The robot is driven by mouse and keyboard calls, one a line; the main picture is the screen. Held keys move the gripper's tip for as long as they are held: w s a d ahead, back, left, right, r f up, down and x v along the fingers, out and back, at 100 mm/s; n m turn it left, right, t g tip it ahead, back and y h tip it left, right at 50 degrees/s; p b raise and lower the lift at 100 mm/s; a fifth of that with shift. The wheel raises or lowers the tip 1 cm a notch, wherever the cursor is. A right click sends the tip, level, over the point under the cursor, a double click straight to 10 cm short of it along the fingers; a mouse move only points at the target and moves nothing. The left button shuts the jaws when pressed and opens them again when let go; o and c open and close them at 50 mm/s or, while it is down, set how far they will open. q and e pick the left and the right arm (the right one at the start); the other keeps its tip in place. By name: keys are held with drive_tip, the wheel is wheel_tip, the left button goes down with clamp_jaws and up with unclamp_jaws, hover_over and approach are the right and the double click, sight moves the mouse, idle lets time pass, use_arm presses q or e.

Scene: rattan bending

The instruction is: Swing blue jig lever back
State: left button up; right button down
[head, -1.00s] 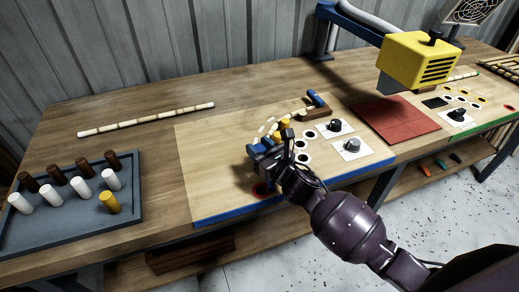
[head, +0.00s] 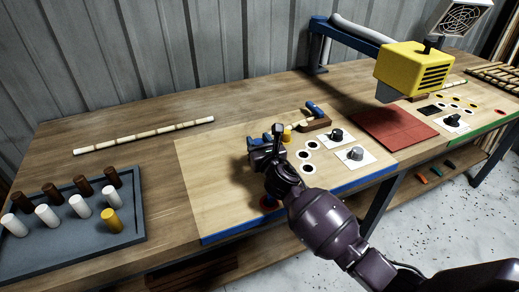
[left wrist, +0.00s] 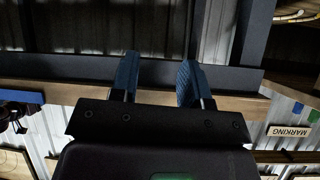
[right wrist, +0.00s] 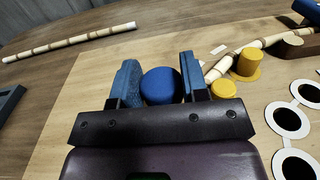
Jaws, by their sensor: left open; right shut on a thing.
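The jig board (head: 215,200) is light wood with a blue front edge. My right gripper (head: 266,143) is over its left part, with its fingers on either side of a round blue knob (right wrist: 160,86), seen in the right wrist view. This looks like the top of the jig lever; the rest of the lever is hidden below the gripper. A pale rattan piece (right wrist: 248,48) lies on the board beside yellow pegs (right wrist: 246,64). My left gripper (left wrist: 158,80) is open and empty in the left wrist view, away from the board.
A grey tray (head: 75,245) with white, brown and yellow pegs stands at the left. A straight rattan pole (head: 145,134) lies behind. A brown block with a blue handle (head: 315,117), black dials (head: 355,153), a red mat (head: 395,128) and a yellow machine head (head: 413,70) are to the right.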

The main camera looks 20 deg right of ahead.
drive_tip(key=shift+w+d+m+h+b, duration=0.25)
drive_tip(key=shift+w+m+h, duration=0.1)
drive_tip(key=shift+w+h, duration=0.3)
drive_tip(key=shift+w+d+m+h+b, duration=0.1)
drive_tip(key=shift+w+d+m+h, duration=0.1)
drive_tip(key=shift+w+m+h, duration=0.35)
drive_tip(key=shift+w+d+m+h+b, duration=0.25)
drive_tip(key=shift+w+h, duration=0.35)
drive_tip(key=shift+w, duration=0.3)
drive_tip(key=shift+r, duration=0.1)
drive_tip(key=c, duration=0.6)
unclamp_jaws()
drive_tip(key=shift+s, duration=0.1)
drive_tip(key=s, duration=0.3)
drive_tip(key=s+a+p, duration=0.1)
drive_tip(key=s, duration=0.3)
drive_tip(key=s+p, duration=0.1)
drive_tip(key=s, duration=0.2)
drive_tip(key=shift+s+a, duration=0.2)
drive_tip(key=shift+a, duration=0.05)
drive_tip(key=shift+s, duration=0.1)
drive_tip(key=shift+c, duration=0.6)
